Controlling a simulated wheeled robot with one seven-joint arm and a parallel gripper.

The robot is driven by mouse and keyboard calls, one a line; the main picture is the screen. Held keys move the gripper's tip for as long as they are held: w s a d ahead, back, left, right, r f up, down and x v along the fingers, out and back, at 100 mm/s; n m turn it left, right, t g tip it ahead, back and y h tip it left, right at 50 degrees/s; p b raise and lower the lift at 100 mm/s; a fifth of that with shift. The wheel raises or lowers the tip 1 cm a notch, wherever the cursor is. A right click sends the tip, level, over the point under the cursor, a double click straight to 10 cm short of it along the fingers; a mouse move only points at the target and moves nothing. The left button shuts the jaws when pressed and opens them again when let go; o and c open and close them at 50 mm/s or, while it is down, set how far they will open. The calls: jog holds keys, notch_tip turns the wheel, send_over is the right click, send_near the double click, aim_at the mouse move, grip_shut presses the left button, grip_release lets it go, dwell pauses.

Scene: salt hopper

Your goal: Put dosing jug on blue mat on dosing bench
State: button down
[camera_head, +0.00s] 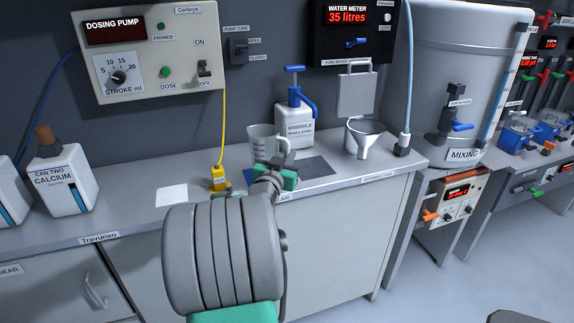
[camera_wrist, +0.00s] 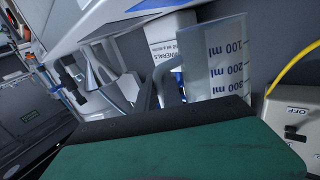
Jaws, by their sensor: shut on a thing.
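The dosing jug (camera_head: 262,142) is a clear beaker-like jug, upright over the dosing bench in front of the minerals bottle. In the wrist view the jug (camera_wrist: 216,62) shows its blue scale marks, and its handle (camera_wrist: 168,88) reaches down to the jaws. My gripper (camera_head: 276,172) is shut on the jug at its handle side; the fingertips are partly hidden. My arm covers part of the mat. I cannot tell whether the jug touches the bench or mat.
The minerals pump bottle (camera_head: 294,130) stands close behind the jug, and a funnel (camera_head: 365,137) stands to the right. A yellow outlet (camera_head: 219,180) with its hose and a white mat (camera_head: 172,195) are to the left. A calcium can (camera_head: 61,185) stands far left.

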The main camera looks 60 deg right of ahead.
jog(key=shift+f, duration=1.4)
jog(key=shift+f, duration=0.1)
jog(key=shift+f+b, duration=0.1)
jog(key=shift+b, duration=0.25)
jog(key=c, duration=1.5)
grip_release()
jog(key=shift+r+p, duration=0.45)
jog(key=shift+p, duration=0.1)
jog(key=a, duration=0.4)
jog(key=s+a+b, duration=0.1)
jog(key=a, duration=0.3)
jog(key=a+b, duration=0.1)
jog(key=a, duration=0.3)
jog(key=shift+s+f, duration=0.2)
jog(key=shift+s, duration=0.15)
